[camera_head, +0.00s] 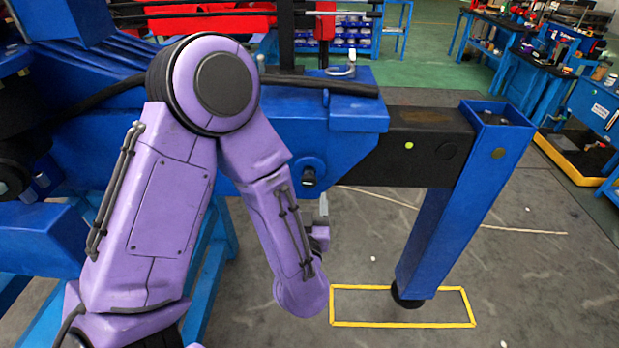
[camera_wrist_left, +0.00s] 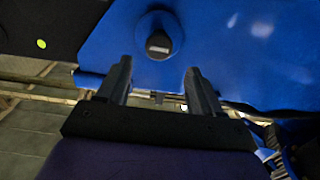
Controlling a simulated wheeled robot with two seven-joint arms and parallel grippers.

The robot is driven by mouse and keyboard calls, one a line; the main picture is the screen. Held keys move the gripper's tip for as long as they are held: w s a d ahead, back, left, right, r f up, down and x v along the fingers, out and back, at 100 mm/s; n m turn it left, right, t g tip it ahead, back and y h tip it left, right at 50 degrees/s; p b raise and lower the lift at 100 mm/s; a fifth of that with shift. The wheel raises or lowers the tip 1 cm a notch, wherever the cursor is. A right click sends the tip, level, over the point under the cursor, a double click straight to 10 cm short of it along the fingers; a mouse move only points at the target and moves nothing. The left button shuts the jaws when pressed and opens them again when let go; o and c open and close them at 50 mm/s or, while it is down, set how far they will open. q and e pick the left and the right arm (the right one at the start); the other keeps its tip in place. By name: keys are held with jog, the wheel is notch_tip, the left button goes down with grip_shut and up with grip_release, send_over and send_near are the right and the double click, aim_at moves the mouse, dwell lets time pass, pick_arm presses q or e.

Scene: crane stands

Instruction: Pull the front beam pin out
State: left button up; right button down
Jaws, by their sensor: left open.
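The front beam pin (camera_head: 309,178) is a dark round knob in a blue boss on the side of the blue beam housing (camera_head: 358,113). In the left wrist view the pin (camera_wrist_left: 158,44) sits in the blue plate, beyond the fingertips and roughly centred between them. My left gripper (camera_wrist_left: 157,72) is open and empty, its two dark fingers pointing toward the plate. In the head view my left gripper (camera_head: 322,208) shows partly, just below and to the right of the pin, with my purple forearm hiding much of it. My right gripper is not in view.
A black beam section (camera_head: 420,150) runs from the housing to a blue upright leg (camera_head: 440,235). The leg's foot stands inside a yellow floor outline (camera_head: 400,325). Blue workbenches (camera_head: 525,70) stand at the back right. The floor right of the leg is mostly clear.

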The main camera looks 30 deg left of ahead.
aim_at(309, 182)
pick_arm(q)
jog(key=w+b, duration=0.1)
jog(key=b, duration=0.1)
jog(key=a+f+b, duration=0.1)
jog(key=b, duration=0.1)
jog(key=shift+w+f, duration=0.2)
jog(key=shift+w, duration=0.15)
jog(key=shift+w+a+r+p, duration=0.3)
jog(key=shift+w+r+p, duration=0.05)
jog(key=shift+w+p, duration=0.15)
jog(key=shift+w+a+r+p, duration=0.3)
jog(key=shift+w+r+p, duration=0.05)
jog(key=shift+w+p, duration=0.1)
jog(key=p+x, duration=0.1)
jog(key=x, duration=0.3)
jog(key=shift+w+a, duration=0.15)
jog(key=shift+w, duration=0.2)
jog(key=shift+w+a+f, duration=0.1)
jog(key=shift+w+a, duration=0.05)
jog(key=shift+w, duration=0.15)
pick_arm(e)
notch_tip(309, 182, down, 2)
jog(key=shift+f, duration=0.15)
